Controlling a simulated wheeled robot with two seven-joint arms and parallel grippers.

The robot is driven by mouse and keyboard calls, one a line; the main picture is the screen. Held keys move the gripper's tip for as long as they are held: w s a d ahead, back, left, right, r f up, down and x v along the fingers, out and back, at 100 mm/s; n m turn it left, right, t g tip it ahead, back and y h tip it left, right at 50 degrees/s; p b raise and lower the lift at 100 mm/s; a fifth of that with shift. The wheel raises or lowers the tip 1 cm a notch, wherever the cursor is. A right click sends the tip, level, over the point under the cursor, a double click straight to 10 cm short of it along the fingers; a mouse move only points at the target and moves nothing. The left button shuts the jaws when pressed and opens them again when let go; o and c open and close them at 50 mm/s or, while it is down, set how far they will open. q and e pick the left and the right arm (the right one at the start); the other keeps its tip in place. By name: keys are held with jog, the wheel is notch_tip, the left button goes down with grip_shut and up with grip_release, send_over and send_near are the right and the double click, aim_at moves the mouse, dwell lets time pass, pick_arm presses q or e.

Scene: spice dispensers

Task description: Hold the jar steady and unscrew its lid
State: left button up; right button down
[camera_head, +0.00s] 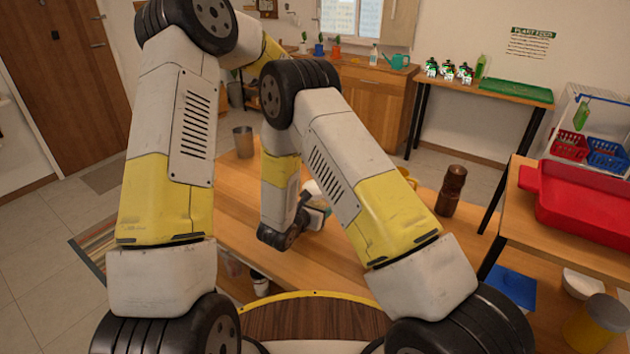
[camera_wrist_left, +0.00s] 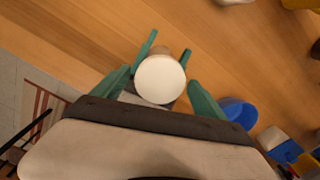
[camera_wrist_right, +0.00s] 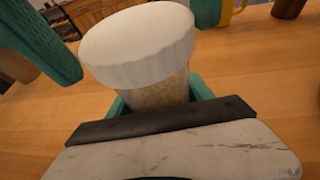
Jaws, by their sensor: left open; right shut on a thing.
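The jar (camera_wrist_right: 160,92) has a white ribbed lid (camera_wrist_right: 140,42) and pale grainy contents. It leans in the right wrist view. My right gripper (camera_wrist_right: 162,98) is shut around the jar's body, below the lid. My left gripper (camera_wrist_left: 160,80) is open, with one teal finger on each side of the lid (camera_wrist_left: 160,79); I cannot tell if they touch it. In the left wrist view the lid is seen from above and hides most of the jar. In the head view my arms cover much of both grippers and the jar.
A dark brown grinder (camera_head: 452,190) stands on the wooden table (camera_head: 335,250) to the right. A metal cup (camera_head: 244,142) stands at the left edge. A blue container (camera_wrist_left: 238,112) shows in the left wrist view. A red tray (camera_head: 590,200) lies on the raised right-hand table.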

pick_arm(q)
jog(key=c, duration=1.5)
jog(key=shift+o, duration=0.2)
jog(key=n, duration=0.6)
jog(key=shift+n, duration=0.4)
jog(key=n, duration=0.7)
jog(key=shift+r, duration=0.1)
jog(key=n, duration=0.7)
jog(key=shift+n, duration=0.3)
jog(key=n, duration=0.4)
jog(key=shift+n, duration=0.4)
jog(key=n, duration=0.4)
jog(key=o, duration=1.6)
jog(key=shift+c, duration=0.2)
